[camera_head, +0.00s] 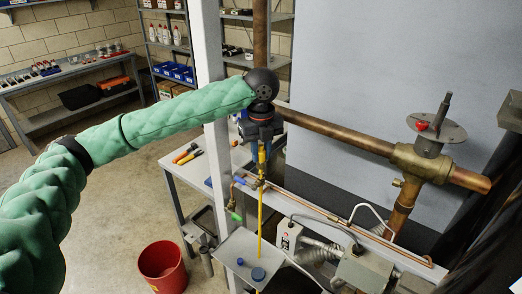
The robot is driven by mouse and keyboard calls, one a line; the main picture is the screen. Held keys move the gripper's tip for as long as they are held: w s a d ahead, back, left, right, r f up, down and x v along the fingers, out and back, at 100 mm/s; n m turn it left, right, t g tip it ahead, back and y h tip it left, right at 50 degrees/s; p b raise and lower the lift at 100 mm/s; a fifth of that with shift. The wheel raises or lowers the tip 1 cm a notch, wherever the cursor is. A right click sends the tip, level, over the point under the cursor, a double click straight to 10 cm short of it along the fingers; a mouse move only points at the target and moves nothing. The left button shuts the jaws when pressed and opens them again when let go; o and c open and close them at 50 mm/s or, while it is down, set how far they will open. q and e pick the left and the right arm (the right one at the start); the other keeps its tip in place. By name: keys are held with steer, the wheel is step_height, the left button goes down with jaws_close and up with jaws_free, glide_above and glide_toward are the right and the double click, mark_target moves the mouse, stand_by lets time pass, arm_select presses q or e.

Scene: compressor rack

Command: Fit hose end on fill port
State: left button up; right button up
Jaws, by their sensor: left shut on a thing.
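My left arm, in a green padded sleeve, comes in from the left and ends in a black wrist. My left gripper (262,138) points down below it and is shut on the upper end of a thin yellow hose (260,210). The hose end (262,153) shows just under the fingers, and the hose hangs down past the tray. Small brass fittings (258,183) with a green handle (236,216) are close behind or beside the hose. I cannot tell which fitting is the fill port, or whether the hose touches it. My right gripper is not in view.
A grey tray (232,246) holds a blue cap (258,274). A grey post (212,120) stands just left of the gripper. A thick copper pipe (335,132) with a valve (425,160) runs right. A red bucket (162,268) stands on open floor. A workbench (185,170) holds tools.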

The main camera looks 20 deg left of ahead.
arm_select(q)
steer(key=shift+f, duration=0.45)
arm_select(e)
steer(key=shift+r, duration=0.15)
arm_select(q)
steer(key=shift+f+p, duration=0.45)
steer(key=shift+p, duration=0.15)
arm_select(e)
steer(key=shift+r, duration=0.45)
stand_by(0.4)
arm_select(q)
steer(key=o, duration=1.3)
steer(key=shift+o, duration=0.2)
steer(key=shift+r+p, duration=1.4)
steer(key=shift+r, duration=0.1)
step_height(320, 180, up, 3)
steer(key=shift+f+p, duration=0.1)
steer(key=shift+p, duration=1.15)
steer(key=shift+r+p, duration=0.6)
steer(key=shift+r, duration=0.45)
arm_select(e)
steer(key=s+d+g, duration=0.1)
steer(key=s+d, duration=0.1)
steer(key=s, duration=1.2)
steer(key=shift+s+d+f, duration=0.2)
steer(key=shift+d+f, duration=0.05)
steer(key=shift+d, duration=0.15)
